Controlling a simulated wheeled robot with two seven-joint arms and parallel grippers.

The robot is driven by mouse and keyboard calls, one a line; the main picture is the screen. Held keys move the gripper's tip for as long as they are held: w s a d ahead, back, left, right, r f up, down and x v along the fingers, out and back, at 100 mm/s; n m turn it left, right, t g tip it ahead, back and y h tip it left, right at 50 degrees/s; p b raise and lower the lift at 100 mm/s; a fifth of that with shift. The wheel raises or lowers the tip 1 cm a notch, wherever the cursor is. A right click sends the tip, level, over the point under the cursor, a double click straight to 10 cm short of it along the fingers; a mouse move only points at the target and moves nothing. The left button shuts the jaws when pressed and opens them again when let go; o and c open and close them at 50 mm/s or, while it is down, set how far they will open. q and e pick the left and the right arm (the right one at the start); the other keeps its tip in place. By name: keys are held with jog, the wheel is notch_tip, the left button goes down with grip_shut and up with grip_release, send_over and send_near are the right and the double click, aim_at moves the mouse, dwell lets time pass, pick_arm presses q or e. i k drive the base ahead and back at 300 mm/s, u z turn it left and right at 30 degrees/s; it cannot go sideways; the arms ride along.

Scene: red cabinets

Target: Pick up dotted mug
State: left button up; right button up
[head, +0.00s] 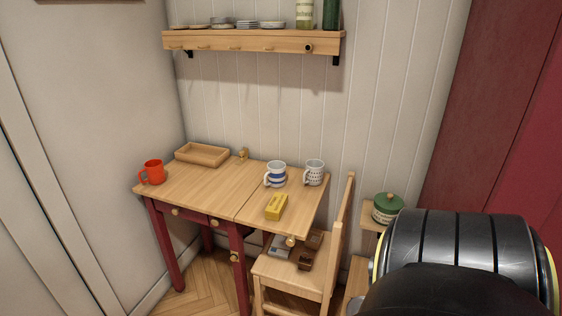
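A white mug with small dark dots (314,173) stands upright at the right back of the wooden table (210,192), near the wall. Its handle points to the left. A blue and white striped mug (276,174) stands just left of it, and a red mug (152,172) stands at the table's left end. Neither of my grippers shows in the head view. A black rounded part of my own arm fills the lower right corner, well to the right of the table.
A yellow block-like item (276,206) lies in front of the mugs. An empty wooden tray (202,154) sits at the back left. A wooden chair (300,270) stands at the table's right front. A green-lidded pot (388,208) and a wall shelf (255,42) are near.

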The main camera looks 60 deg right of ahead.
aim_at(314, 174)
jog(key=i, duration=1.9)
jog(key=z, duration=3.4)
